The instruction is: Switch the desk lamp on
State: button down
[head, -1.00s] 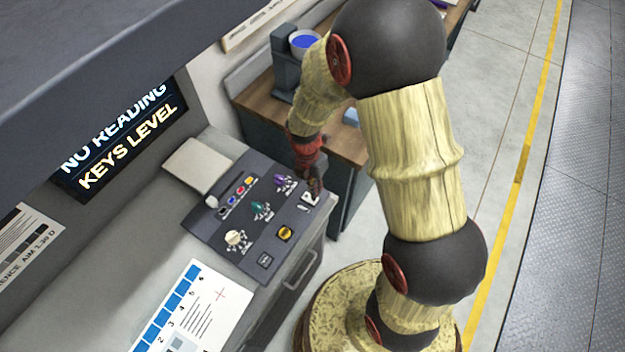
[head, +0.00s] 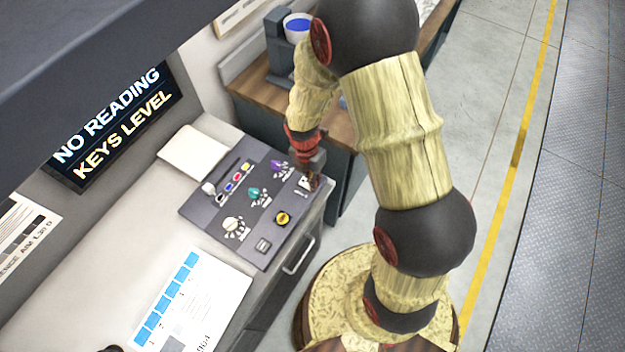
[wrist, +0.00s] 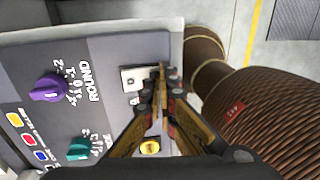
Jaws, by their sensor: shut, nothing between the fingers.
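A control panel (head: 225,205) lies on the desk. A small white switch plate (head: 304,184) sits at its far right corner; it also shows in the wrist view (wrist: 130,74). My gripper (head: 314,182) is shut and empty, with its tips at this plate. In the wrist view the fingertips (wrist: 162,72) overlap the plate's right part, and I cannot tell whether they touch it. The switch's position is partly hidden by the fingers. No lamp body is clearly identifiable; the desk top (head: 95,275) looks brightly lit.
The panel carries a purple knob (wrist: 48,88), a teal knob (wrist: 78,149), a yellow button (head: 283,218), a cream knob (head: 232,225) and coloured keys. A printed sheet (head: 205,300) lies on the desk. A dark overhang (head: 90,50) covers the upper left. A wooden bench (head: 250,90) stands behind.

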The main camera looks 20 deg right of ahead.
jog(key=shift+r, duration=0.1)
jog(key=shift+w+a+r+p, duration=0.25)
jog(key=shift+w+a+p, duration=0.2)
jog(key=shift+w, duration=0.15)
jog(key=shift+r, duration=0.15)
